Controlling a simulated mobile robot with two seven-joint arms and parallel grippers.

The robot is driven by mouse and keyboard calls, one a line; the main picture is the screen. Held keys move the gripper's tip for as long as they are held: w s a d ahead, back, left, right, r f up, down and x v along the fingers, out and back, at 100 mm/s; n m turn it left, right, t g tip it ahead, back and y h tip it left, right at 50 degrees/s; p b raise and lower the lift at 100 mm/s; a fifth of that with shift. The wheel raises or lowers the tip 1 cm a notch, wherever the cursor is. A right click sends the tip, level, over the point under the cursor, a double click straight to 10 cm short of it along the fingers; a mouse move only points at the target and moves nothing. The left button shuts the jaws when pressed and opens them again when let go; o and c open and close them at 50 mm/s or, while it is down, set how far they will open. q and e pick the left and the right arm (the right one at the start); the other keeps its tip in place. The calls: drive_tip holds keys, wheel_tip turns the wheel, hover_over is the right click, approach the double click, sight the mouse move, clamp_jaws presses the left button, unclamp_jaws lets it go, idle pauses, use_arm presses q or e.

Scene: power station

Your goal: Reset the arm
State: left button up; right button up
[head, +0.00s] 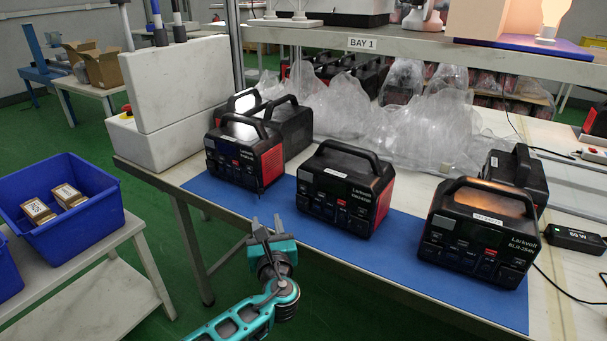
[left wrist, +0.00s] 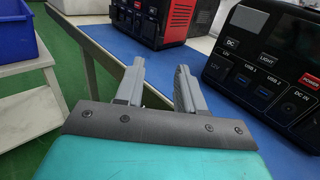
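My left gripper (head: 267,222) is in front of the table's front edge in the head view, with my teal arm coming up from below. Its two grey fingers stand apart with nothing between them; this also shows in the left wrist view (left wrist: 159,70). The fingers point toward the blue mat and touch no power station that I can see. My right gripper is not in view in either picture.
Black power stations (head: 343,190) stand on a blue mat (head: 400,234) on the table; one (left wrist: 270,65) is close right in the wrist view. A blue bin (head: 88,224) with small boxes is at left. A white foam block (head: 180,82) stands behind. Green floor shows between the tables.

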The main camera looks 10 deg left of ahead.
use_arm(q)
drive_tip(key=s+d+f+n+g+h+p, duration=0.3)
drive_tip(key=s+f+n+g+h, duration=0.2)
drive_tip(key=s+f+n, duration=0.75)
drive_tip(key=s+a+r+n+h+p, duration=0.2)
drive_tip(key=s+r+n+h, duration=0.2)
drive_tip(key=s+n, duration=1.2)
drive_tip(key=shift+g, duration=0.3)
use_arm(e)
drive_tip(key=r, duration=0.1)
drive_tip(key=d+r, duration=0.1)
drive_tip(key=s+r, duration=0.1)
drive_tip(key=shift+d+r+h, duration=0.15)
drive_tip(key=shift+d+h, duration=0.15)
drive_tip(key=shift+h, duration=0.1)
use_arm(q)
drive_tip(key=shift+p, duration=0.3)
drive_tip(key=shift+d, duration=0.1)
